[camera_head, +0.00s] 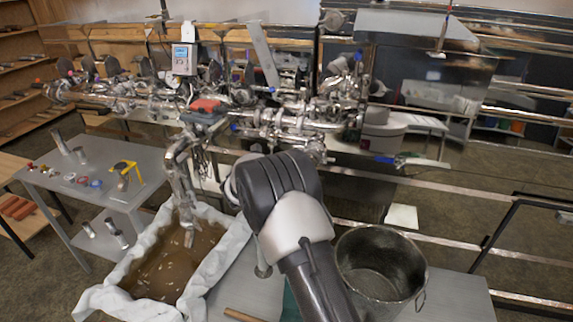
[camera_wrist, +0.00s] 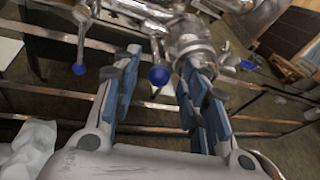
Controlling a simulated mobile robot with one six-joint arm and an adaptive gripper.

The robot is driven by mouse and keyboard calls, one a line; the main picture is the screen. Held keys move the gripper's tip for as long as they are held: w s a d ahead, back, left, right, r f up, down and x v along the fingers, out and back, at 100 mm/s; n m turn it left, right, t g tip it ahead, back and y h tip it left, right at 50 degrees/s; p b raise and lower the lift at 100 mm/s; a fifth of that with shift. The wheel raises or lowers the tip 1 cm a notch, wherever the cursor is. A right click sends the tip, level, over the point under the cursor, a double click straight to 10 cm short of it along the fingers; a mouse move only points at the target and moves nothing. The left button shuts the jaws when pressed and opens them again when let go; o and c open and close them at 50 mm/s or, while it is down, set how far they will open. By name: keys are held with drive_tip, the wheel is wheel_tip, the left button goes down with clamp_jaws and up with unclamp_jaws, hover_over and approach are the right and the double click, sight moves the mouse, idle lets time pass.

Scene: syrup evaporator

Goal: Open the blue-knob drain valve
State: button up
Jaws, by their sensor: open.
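In the wrist view a round blue knob (camera_wrist: 159,76) sits on a short stem below the steel pipework. It appears between the two fingers of my gripper (camera_wrist: 160,88), which is open with blue pads to either side. Whether the knob is within finger depth or beyond it, I cannot tell. A second blue knob (camera_wrist: 79,69) hangs to the left, and a third, smaller one (camera_wrist: 247,65) shows to the right. In the head view my arm hides the gripper and the knob near it. A small blue knob (camera_head: 233,127) shows on the pipework there.
Steel pipes and clamps (camera_head: 290,122) run across the middle. A cloth-lined tub of brown liquid (camera_head: 165,262) stands at lower left, and a metal bucket (camera_head: 381,266) stands right of my arm. A grey table (camera_head: 100,160) holds small parts. A blue-handled valve (camera_head: 383,159) is at right.

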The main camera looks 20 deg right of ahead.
drive_tip(key=v, duration=1.2)
drive_tip(key=s+d+r+m+g+y, duration=0.1)
drive_tip(key=s+d+r+m+g, duration=0.1)
drive_tip(key=s+d+r+m, duration=0.3)
drive_tip(key=s+d+r+m+g, duration=0.15)
drive_tip(key=s+m, duration=0.25)
drive_tip(key=s, duration=0.4)
drive_tip(key=s+d+r+m+g+y, duration=0.1)
drive_tip(key=s+d+r+m+g, duration=0.1)
drive_tip(key=s+r+m+g, duration=0.3)
drive_tip(key=s+a+f+m+t+y, duration=0.1)
drive_tip(key=s+a+m+y, duration=0.2)
drive_tip(key=s+m, duration=0.2)
drive_tip(key=s+a+f+m+t+y, duration=0.1)
drive_tip(key=s+a+m+y, duration=0.2)
drive_tip(key=s, duration=0.9)
drive_tip(key=s+a+f+m+t+y, duration=0.1)
drive_tip(key=s+a+m+y, duration=0.2)
drive_tip(key=s+m, duration=0.3)
drive_tip(key=shift+s+a+m, duration=0.3)
drive_tip(key=shift+s+a, duration=0.15)
drive_tip(key=shift+s, duration=0.8)
